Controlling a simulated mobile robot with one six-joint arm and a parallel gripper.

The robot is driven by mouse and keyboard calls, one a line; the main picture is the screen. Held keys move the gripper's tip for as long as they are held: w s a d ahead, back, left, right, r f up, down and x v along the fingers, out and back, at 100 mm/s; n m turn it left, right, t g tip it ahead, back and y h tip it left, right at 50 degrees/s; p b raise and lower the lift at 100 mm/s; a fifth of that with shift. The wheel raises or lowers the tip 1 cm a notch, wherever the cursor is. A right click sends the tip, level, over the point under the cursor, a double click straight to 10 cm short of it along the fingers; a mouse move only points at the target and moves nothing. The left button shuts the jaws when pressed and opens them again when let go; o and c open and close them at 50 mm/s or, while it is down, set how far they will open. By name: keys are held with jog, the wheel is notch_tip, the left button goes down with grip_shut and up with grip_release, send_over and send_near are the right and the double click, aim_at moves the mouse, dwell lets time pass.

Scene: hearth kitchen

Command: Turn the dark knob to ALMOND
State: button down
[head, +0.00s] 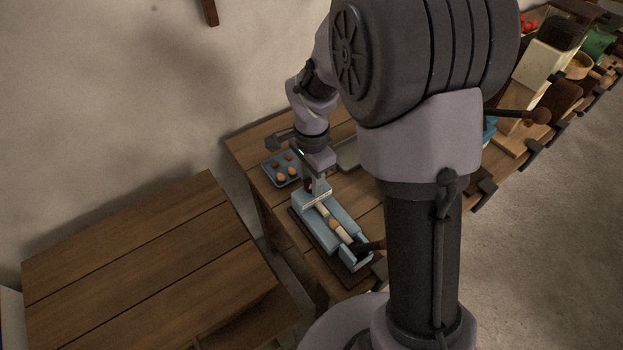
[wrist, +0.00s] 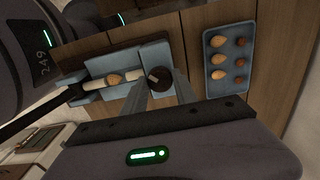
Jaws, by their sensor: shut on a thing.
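A pale blue device (head: 347,219) stands on a dark board on the bench, with a cream strip running along it and a brown nut-like piece (wrist: 115,79) on the strip. The dark round knob (wrist: 158,78) sits on the device's raised end block in the wrist view. My gripper (head: 315,192) points down over that end, and its two fingers are on either side of the knob, shut on it. In the head view the knob is hidden by my gripper. A pale mark shows on the knob, but its setting and any lettering are too small to read.
A blue tray (wrist: 229,86) with several light and dark nuts lies close by the device; it also shows in the head view (head: 269,168). A dark handle (head: 372,246) projects from the device's near end. A bare wooden table (head: 140,255) stands to the left.

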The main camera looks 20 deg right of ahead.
dwell(0.4)
jog(key=c, duration=1)
grip_release()
jog(key=shift+o, duration=0.2)
notch_tip(320, 180, up, 17)
jog(key=p, duration=0.6)
jog(key=shift+r+p, duration=0.2)
jog(key=shift+p, duration=0.2)
jog(key=s+a+r+n+t+y+b, duration=0.1)
jog(key=s+a+r+n+t+b, duration=0.1)
jog(key=s+n, duration=0.3)
jog(key=s+a+r+n+t+y+b, duration=0.1)
jog(key=s+n, duration=0.4)
jog(key=s, duration=0.9)
jog(key=a+r+t, duration=0.1)
jog(key=t, duration=0.1)
jog(key=shift+r+t+b, duration=0.35)
jog(key=shift+r+t, duration=0.05)
